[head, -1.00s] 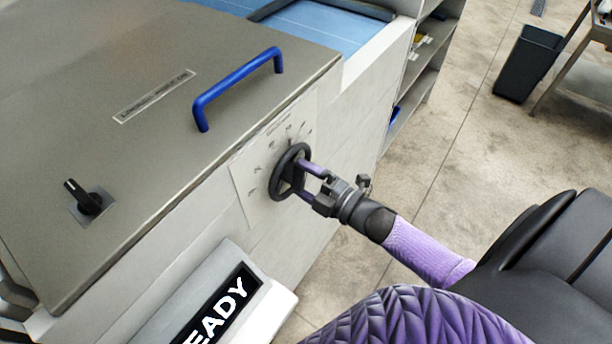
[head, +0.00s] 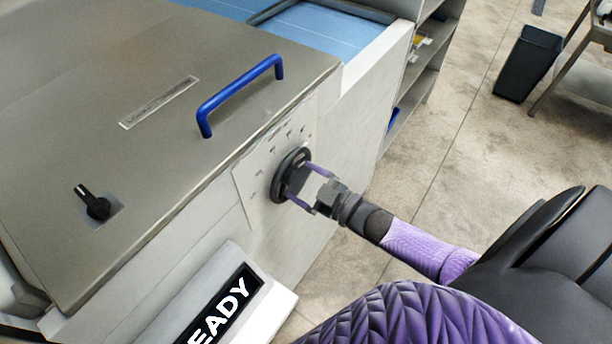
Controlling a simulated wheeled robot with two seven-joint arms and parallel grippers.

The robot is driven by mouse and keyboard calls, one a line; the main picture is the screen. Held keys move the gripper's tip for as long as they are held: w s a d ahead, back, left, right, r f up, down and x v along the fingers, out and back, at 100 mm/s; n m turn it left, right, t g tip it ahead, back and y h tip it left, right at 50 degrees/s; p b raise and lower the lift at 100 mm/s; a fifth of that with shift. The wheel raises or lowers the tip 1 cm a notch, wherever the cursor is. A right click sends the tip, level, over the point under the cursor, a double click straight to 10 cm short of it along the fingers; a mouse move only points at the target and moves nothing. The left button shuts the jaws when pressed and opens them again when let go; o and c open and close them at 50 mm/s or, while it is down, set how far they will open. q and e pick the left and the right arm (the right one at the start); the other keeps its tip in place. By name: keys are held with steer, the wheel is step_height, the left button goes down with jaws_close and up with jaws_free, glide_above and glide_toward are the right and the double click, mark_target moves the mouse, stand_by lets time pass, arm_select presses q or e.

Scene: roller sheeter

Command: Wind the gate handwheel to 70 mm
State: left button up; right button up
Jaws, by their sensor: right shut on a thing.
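The gate handwheel (head: 283,174) is a black wheel on the side face of the machine. It stands in front of a pale scale plate (head: 257,187) with several marks around the wheel; the numbers are too small to read. My right gripper (head: 298,182) reaches in from the right and is shut on the handwheel, with its purple fingers at the wheel's hub area. The fingers and the gripper body hide part of the wheel. My left gripper is not in view.
A blue handle (head: 240,92) and a black rotary knob (head: 95,205) sit on the steel cover (head: 150,160). A display reading "EADY" (head: 222,312) is below. A blue belt (head: 325,40) lies behind. Shelves and a dark bin (head: 528,64) stand at the right, with clear floor between.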

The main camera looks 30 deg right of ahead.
steer(key=shift+m, duration=0.8)
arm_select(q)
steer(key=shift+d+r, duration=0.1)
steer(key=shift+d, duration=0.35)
arm_select(e)
steer(key=shift+m, duration=0.3)
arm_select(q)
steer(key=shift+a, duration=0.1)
arm_select(e)
steer(key=o, duration=0.9)
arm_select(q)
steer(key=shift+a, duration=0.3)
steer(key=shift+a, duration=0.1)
